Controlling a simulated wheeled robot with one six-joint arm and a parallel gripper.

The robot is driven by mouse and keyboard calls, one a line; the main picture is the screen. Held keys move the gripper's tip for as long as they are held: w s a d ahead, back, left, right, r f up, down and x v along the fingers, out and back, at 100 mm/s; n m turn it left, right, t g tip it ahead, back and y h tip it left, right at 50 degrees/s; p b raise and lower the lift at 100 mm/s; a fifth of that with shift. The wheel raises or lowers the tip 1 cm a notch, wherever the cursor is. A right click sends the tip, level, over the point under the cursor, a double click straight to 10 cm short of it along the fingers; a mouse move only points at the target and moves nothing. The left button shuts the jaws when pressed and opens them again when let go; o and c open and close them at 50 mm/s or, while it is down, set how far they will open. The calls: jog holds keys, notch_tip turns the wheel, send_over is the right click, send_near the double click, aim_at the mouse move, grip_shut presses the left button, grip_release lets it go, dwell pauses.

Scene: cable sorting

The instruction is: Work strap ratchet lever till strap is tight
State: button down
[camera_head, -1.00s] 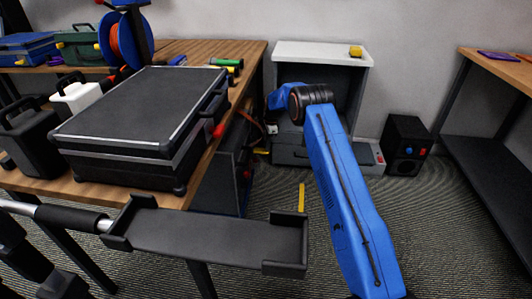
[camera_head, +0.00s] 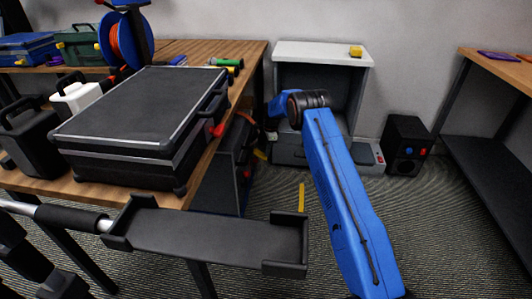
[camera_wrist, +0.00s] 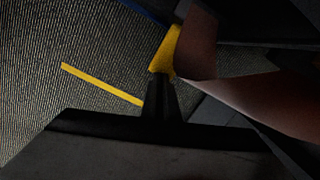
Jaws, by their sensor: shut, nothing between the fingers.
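In the wrist view my gripper (camera_wrist: 162,88) has its dark fingers together, with nothing seen between them. A yellow piece (camera_wrist: 168,50), possibly the ratchet lever, is just beyond the fingertips; I cannot tell whether they touch it. A broad brown band (camera_wrist: 235,85), possibly the strap, runs to the right beside it. In the head view an orange strip (camera_head: 245,117) and a short yellow piece (camera_head: 260,154) show at the side of the dark unit under the workbench, left of my wrist. My fingers are hard to make out there. The strap's tightness cannot be seen.
A black case (camera_head: 140,115) lies on the wooden workbench (camera_head: 255,52), near its right edge. A grey cabinet (camera_head: 322,55) stands behind my arm, with a black speaker-like box (camera_head: 405,140) to its right. A yellow floor strip (camera_head: 301,197) lies on open carpet.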

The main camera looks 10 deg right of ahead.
jog(key=shift+d, duration=0.1)
jog(key=d, duration=0.1)
jog(key=d+r, duration=0.1)
jog(key=shift+d, duration=0.35)
jog(key=shift+r, duration=0.1)
notch_tip(320, 180, up, 17)
jog(key=d, duration=0.1)
jog(key=shift+d, duration=0.4)
jog(key=shift+w+r, duration=0.1)
dwell(0.8)
